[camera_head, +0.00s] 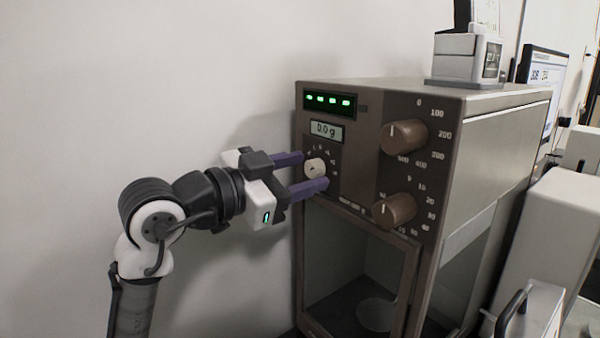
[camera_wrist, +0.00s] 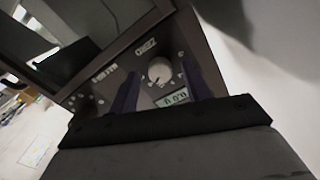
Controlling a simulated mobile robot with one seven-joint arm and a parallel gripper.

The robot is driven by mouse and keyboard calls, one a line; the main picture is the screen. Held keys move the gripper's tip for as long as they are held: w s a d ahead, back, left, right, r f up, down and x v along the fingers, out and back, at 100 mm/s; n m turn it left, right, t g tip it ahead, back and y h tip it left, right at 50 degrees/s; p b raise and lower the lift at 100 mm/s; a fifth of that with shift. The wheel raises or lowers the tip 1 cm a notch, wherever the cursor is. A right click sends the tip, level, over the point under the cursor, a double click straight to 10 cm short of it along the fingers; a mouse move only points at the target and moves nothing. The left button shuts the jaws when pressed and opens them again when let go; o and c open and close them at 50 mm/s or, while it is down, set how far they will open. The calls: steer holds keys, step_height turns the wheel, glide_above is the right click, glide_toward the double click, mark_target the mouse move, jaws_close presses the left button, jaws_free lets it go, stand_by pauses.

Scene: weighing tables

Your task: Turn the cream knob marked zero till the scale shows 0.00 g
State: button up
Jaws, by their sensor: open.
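The cream knob (camera_head: 315,168) sits on the left of the brown scale's front panel (camera_head: 368,110), below a small grey display (camera_head: 326,131) that seems to read 0.0 g. Above that is a window of several green lit marks (camera_head: 328,102). My gripper (camera_head: 316,172) is open, with one purple finger above the knob and one below it, close to the panel. In the wrist view the knob (camera_wrist: 159,71) shows between the two fingers (camera_wrist: 160,82), with a pointer line on its face. I cannot tell whether either finger touches it.
Two larger brown knobs, an upper (camera_head: 404,136) and a lower (camera_head: 394,209), are on the panel's right. Below is an open weighing chamber with a round pan (camera_head: 376,314). A small device (camera_head: 467,58) stands on top. A plain wall (camera_head: 150,80) lies behind my arm.

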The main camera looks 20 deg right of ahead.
steer(key=b+v, duration=0.2)
steer(key=v, duration=1.1)
steer(key=shift+a+b, duration=0.3)
steer(key=shift+b, duration=0.05)
steer(key=shift+s, duration=0.1)
